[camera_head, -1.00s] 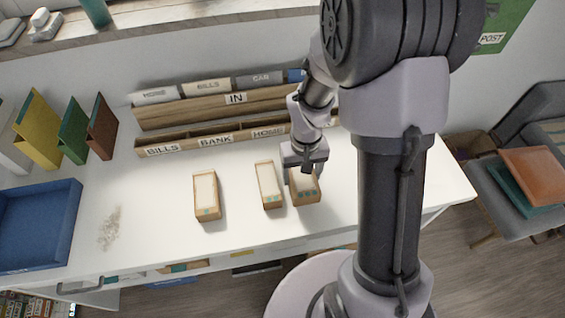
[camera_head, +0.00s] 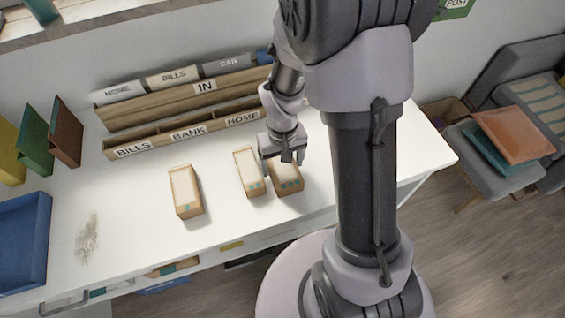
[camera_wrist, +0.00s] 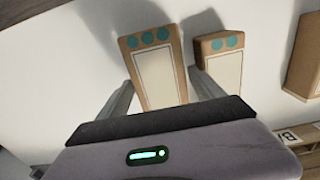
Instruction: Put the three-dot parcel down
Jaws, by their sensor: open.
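The three-dot parcel (camera_head: 288,181) is a brown box with a pale top panel and three teal dots on its end. It rests on the white desk, right of the two-dot parcel (camera_head: 249,172). My gripper (camera_head: 284,158) is at its far end, partly hiding it. In the wrist view, the open fingers of my gripper (camera_wrist: 160,82) are on either side of the three-dot parcel (camera_wrist: 158,80), with the two-dot parcel (camera_wrist: 222,68) just right of the right finger.
A one-dot parcel (camera_head: 185,190) stands farther left on the desk (camera_head: 130,205). The wooden sorter (camera_head: 190,131) labelled BILLS, BANK, HOME is behind. A blue tray (camera_head: 45,240) is at the left. The desk's front middle is clear.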

